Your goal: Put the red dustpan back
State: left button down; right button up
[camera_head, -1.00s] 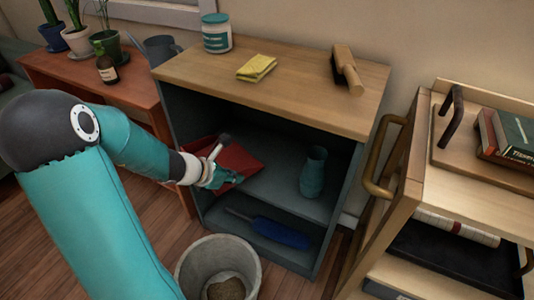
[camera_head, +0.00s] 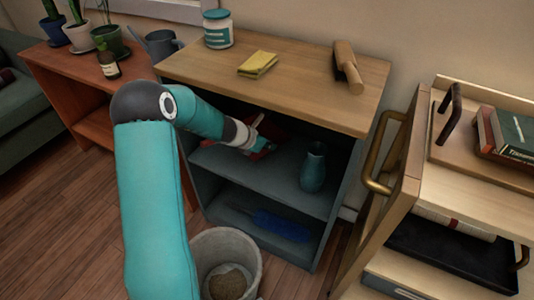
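The red dustpan (camera_head: 271,130) is inside the upper compartment of the grey cabinet with the wooden top, above its middle shelf board (camera_head: 262,177). My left arm reaches in from the left, and my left gripper (camera_head: 263,145) is at the dustpan, shut on it. The gripper and arm hide much of the dustpan, including its handle. I cannot tell whether the pan touches the shelf board. My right gripper is not in view.
A teal vase (camera_head: 313,168) stands right of the dustpan on the same shelf. A blue brush (camera_head: 281,226) lies on the bottom shelf. A yellow cloth (camera_head: 258,64), a jar (camera_head: 217,29) and a wooden brush (camera_head: 347,68) are on top. A bin (camera_head: 226,263) stands in front.

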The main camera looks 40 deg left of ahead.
aim_at(269, 152)
pick_arm(q)
notch_tip(269, 152, down, 4)
jog(key=shift+r+b, duration=0.25)
jog(key=shift+b, duration=0.75)
jog(key=shift+w+f, duration=0.2)
jog(key=shift+f, duration=0.2)
jog(key=c, duration=1.3)
grip_release()
